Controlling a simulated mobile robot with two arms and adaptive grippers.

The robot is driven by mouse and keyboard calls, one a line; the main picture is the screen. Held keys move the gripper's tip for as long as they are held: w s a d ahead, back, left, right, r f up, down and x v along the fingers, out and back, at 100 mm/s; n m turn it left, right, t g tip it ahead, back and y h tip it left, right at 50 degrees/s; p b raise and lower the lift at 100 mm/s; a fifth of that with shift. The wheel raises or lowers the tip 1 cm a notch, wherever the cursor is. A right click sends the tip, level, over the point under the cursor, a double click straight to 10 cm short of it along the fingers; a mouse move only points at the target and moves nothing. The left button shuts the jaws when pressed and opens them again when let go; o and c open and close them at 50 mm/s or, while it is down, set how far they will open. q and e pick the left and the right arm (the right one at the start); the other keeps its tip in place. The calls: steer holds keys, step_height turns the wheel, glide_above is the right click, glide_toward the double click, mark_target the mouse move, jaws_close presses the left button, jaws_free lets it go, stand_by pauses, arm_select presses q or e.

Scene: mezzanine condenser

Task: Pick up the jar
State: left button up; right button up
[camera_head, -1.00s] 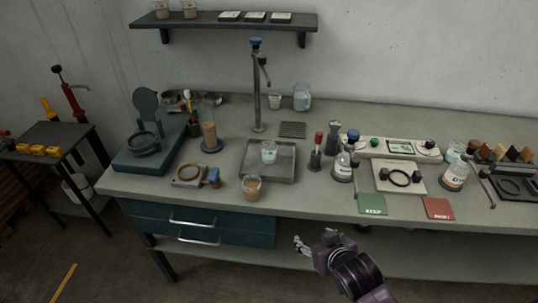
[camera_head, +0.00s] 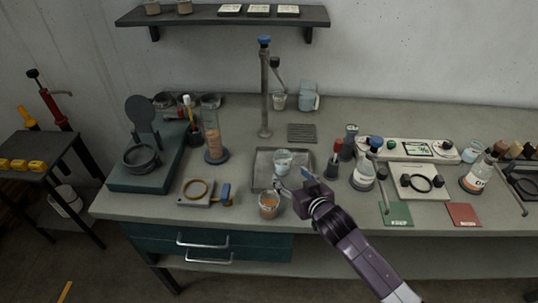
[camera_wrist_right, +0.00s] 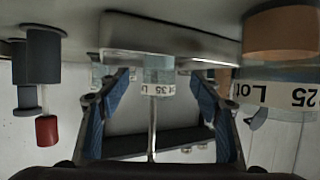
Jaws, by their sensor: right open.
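A clear jar with pale contents (camera_head: 282,161) stands upright on the grey tray (camera_head: 263,167); in the right wrist view a labelled jar (camera_wrist_right: 158,88) shows between my fingers, farther off. A second clear jar, with orange contents (camera_head: 268,206), stands on the bench in front of the tray; it shows large at the right in the wrist view (camera_wrist_right: 280,92). My right gripper (camera_head: 292,184) is open and empty at the tray's front edge, just right of the orange-filled jar. The frames do not show it touching either jar. My left gripper is out of view.
A dark bottle with a red top (camera_head: 335,158) stands right of the tray, beside a labelled flask (camera_head: 364,176). A stand with a blue knob (camera_head: 264,95) rises behind the tray. A ring on a pale block (camera_head: 197,190) lies to the left.

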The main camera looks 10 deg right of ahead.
mark_target(285, 169)
steer(key=shift+w+a, duration=0.25)
steer(key=shift+w, duration=0.45)
steer(key=shift+x, duration=0.8)
steer(key=shift+d, duration=0.1)
steer(key=shift+w+f+p, duration=0.1)
steer(key=shift+w+p, duration=0.2)
steer(key=shift+p, duration=0.1)
steer(key=x, duration=0.2)
steer(key=p+x, duration=0.1)
steer(key=shift+w+f, duration=0.15)
steer(key=shift+w, duration=0.2)
steer(key=shift+w+f, duration=0.2)
steer(key=shift+w, duration=0.2)
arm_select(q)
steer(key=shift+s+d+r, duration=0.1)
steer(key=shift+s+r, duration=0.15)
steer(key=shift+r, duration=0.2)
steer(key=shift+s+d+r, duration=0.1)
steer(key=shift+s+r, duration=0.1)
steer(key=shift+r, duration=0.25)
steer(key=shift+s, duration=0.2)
arm_select(e)
steer(key=shift+c, duration=0.5)
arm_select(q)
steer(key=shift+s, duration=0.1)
arm_select(e)
steer(key=c, duration=1.3)
